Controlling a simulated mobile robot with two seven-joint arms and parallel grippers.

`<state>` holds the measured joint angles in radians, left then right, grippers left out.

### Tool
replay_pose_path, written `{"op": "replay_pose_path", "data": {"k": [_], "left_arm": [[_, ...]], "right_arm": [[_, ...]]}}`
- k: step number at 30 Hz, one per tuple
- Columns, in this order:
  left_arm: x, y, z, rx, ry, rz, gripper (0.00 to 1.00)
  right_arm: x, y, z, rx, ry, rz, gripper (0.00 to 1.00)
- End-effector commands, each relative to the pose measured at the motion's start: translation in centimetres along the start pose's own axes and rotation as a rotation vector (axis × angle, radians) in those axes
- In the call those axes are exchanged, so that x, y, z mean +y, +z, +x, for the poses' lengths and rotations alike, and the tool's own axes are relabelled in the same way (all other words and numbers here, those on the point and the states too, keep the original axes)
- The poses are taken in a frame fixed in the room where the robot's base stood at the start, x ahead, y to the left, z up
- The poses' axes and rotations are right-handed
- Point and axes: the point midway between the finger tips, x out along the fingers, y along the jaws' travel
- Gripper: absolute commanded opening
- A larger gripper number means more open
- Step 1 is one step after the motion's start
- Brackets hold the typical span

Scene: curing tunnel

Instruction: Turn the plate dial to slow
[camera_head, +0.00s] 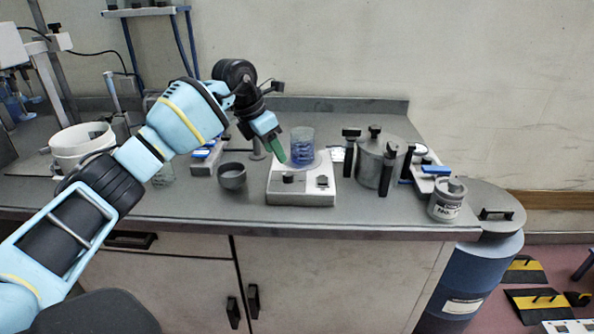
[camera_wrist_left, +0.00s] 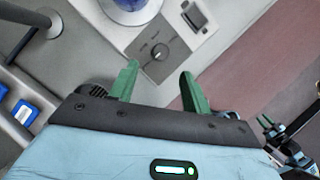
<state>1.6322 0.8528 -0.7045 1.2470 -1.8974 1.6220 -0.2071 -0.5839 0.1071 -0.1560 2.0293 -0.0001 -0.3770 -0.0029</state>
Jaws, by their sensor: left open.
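The white plate (camera_head: 300,190) stands near the front edge of the bench. Its dark round dial (camera_head: 288,179) is on the front left of its face, with a dark switch (camera_head: 324,182) to the right. In the left wrist view the dial (camera_wrist_left: 160,53) carries a light mark, and the small labels around it are unreadable. My left gripper (camera_head: 279,153) is open and empty. In the left wrist view its green fingers (camera_wrist_left: 160,72) point toward the dial, one to each side, apart from it. My right gripper (camera_wrist_left: 268,127) shows small at the right edge there.
A glass beaker with blue contents (camera_head: 302,148) stands on the plate. A grey bowl (camera_head: 232,176) is to its left. A lidded metal pot (camera_head: 376,162) with dark handles and a labelled can (camera_head: 447,199) are to the right. Bare bench lies in front of the pot.

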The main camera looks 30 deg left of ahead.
Motion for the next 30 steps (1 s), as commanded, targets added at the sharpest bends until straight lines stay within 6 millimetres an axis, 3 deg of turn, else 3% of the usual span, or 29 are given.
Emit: {"op": "replay_pose_path", "data": {"k": [5,18,30], "left_arm": [[-0.1,0.0,0.9,0.000,-0.003,0.000,0.48],[-0.2,0.1,6.9,-0.002,-0.005,0.001,0.48],[-0.1,0.1,7.8,-0.003,-0.003,0.001,0.48]], "right_arm": [[0.0,0.0,0.0,0.000,0.000,0.001,0.36],[-0.1,0.6,0.2,-0.010,-0.001,0.002,0.36],[0.0,0.5,0.2,-0.008,0.000,0.002,0.36]]}}
